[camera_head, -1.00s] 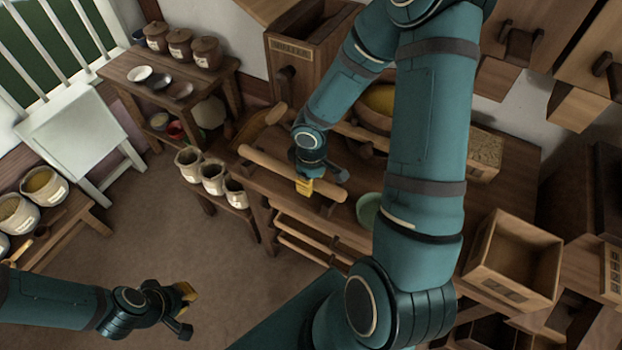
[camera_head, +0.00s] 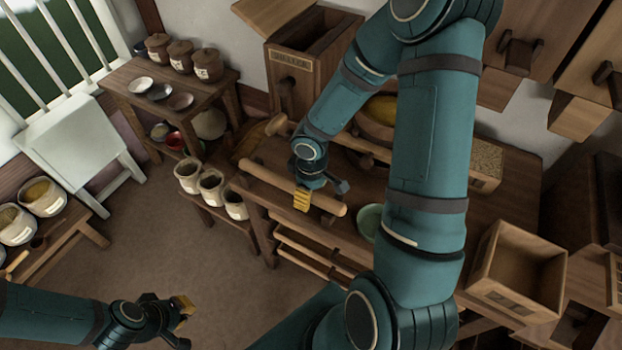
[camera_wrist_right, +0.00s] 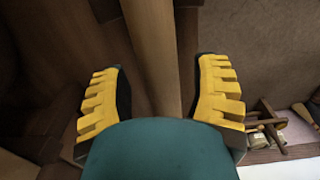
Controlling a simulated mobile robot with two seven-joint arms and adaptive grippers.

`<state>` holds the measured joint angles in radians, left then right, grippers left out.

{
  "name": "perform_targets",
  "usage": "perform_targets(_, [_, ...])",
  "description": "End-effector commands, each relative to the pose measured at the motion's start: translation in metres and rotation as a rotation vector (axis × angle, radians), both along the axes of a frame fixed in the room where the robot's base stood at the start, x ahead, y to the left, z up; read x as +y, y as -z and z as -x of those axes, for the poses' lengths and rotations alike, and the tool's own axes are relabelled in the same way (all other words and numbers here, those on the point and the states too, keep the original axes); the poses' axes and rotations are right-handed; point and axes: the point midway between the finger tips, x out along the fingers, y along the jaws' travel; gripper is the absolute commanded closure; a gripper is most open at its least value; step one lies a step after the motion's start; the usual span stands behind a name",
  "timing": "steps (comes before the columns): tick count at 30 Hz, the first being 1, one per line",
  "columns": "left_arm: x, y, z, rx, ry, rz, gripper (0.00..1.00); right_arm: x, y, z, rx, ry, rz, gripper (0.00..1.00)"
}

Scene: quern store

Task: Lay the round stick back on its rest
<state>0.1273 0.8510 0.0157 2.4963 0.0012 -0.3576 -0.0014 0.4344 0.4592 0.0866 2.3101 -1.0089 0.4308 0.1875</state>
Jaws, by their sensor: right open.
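The round stick (camera_head: 265,175) is a long pale wooden rod lying along the front of the wooden bench. A small dark support (camera_head: 333,222) shows beneath it near its right end; contact between them is unclear. My right gripper (camera_head: 320,193) is over the stick's right half. In the right wrist view the stick (camera_wrist_right: 153,50) runs between the spread yellow fingers of this gripper (camera_wrist_right: 158,95), with a gap on both sides. My palm hides part of it. My left gripper (camera_head: 183,323) is open and empty above the floor at lower left.
Another wooden rod (camera_head: 365,147) lies farther back on the bench (camera_head: 420,245). A green bowl (camera_head: 369,220) stands near the stick's right end. Labelled jars (camera_head: 211,187) stand on a low shelf to the left. An open wooden box (camera_head: 518,268) is at right. The floor (camera_head: 150,225) is clear.

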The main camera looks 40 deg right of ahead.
Motion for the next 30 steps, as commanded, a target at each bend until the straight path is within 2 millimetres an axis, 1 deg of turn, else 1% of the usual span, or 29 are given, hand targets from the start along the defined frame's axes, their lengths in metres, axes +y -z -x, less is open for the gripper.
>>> perform_targets(5, [0.0, 0.0, 0.0, 0.0, 0.0, 0.0, 1.0, -0.001, -0.029, -0.001, -0.006, 0.002, 0.003, 0.39])
perform_targets(12, [0.0, 0.0, 0.0, 0.0, 0.0, 0.0, 1.0, -0.001, -0.077, -0.001, -0.007, 0.001, 0.003, 0.39])
perform_targets(15, [0.0, 0.0, 0.0, 0.0, 0.0, 0.0, 1.0, -0.001, -0.093, 0.0, -0.005, 0.0, 0.001, 0.39])
perform_targets(18, [0.0, 0.0, 0.0, 0.0, 0.0, 0.0, 1.0, -0.001, -0.104, 0.0, -0.004, 0.0, 0.002, 0.39])
perform_targets(24, [0.0, 0.0, 0.0, 0.0, 0.0, 0.0, 1.0, 0.0, -0.113, 0.001, -0.001, -0.001, 0.0, 0.39])
perform_targets(28, [0.0, 0.0, 0.0, 0.0, 0.0, 0.0, 1.0, 0.0, -0.113, 0.001, -0.001, -0.002, 0.0, 0.39])
perform_targets(30, [0.0, 0.0, 0.0, 0.0, 0.0, 0.0, 1.0, 0.003, -0.11, 0.0, -0.001, -0.001, -0.01, 0.39])
